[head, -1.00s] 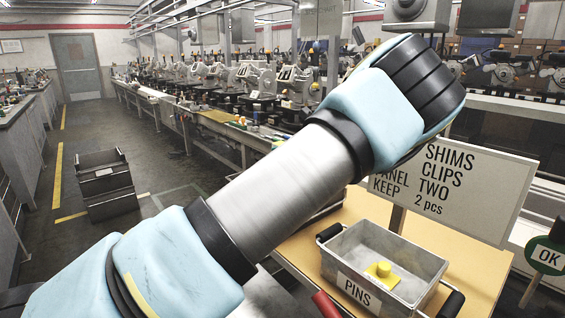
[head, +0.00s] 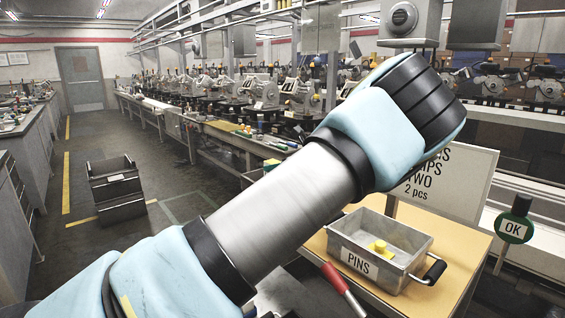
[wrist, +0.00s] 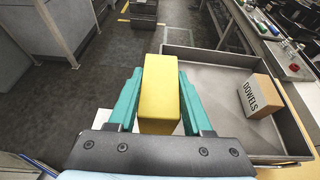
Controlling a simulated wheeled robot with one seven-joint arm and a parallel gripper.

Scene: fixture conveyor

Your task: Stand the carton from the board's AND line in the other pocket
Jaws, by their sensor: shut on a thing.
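My gripper (wrist: 157,88) is shut on a plain yellow carton (wrist: 160,85), held between its teal fingers in the wrist view. No lettering shows on the faces I see. A grey tray (wrist: 225,55) lies to the right of the carton. The tray's near left part is hidden by my gripper and the carton. In the head view my arm covers much of the white board (head: 465,190); "TWO" and "2 pcs" can be read. My gripper is out of the head view.
A metal bin labelled PINS (head: 358,262) stands on the wooden table (head: 462,262) with a yellow piece (head: 378,248) inside. A red-handled tool (head: 340,285) lies beside it. A green OK sign (head: 514,228) stands right. Dark stacked crates (head: 118,190) sit on the open floor.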

